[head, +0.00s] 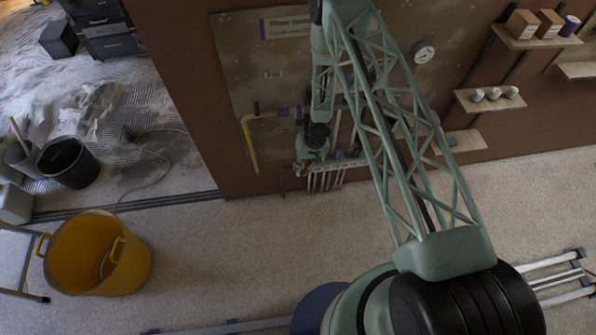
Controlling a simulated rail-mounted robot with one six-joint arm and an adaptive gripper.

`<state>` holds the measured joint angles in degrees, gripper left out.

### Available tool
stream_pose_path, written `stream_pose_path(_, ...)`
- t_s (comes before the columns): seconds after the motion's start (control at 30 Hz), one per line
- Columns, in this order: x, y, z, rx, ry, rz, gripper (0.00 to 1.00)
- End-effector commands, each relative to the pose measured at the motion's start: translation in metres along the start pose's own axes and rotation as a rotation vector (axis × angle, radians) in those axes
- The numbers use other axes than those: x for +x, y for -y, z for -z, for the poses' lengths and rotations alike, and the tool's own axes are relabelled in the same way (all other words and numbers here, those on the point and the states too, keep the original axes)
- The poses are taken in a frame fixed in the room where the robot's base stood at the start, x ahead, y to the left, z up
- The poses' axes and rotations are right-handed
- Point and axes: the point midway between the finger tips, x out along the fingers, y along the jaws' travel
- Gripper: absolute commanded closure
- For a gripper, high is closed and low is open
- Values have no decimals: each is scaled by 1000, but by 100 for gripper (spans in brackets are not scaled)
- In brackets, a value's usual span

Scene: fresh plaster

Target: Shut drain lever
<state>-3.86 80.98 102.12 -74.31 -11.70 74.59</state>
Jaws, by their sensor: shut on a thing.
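My gripper (301,169) is low on the brown wall, at the left end of a pale manifold (340,163) with several pipes hanging below it. It is shut on what appears to be the drain lever there. My wrist and the fingers hide most of that lever, so its angle cannot be told. A yellow pipe (250,143) runs down the panel to the left, with a small dark upright handle (257,108) at its top, apart from my gripper.
A round gauge (424,53) and shelves with boxes (522,25) and small pots (494,94) are on the wall at right. The floor (220,250) below the wall is clear.

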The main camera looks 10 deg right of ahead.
Motion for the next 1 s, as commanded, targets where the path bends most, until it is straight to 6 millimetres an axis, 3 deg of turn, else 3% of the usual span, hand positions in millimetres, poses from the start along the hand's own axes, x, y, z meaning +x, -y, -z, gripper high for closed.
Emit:
stream_pose_path(0.4, -1, -2, 1, -3, 0, -1, 100)
stream_pose_path(0.43, -1, -2, 1, -3, 0, -1, 87)
stream_pose_path(0.57, -1, -2, 1, -3, 0, -1, 76)
stream_pose_path(1.0, -2, -2, 1, -2, 0, 0, 76)
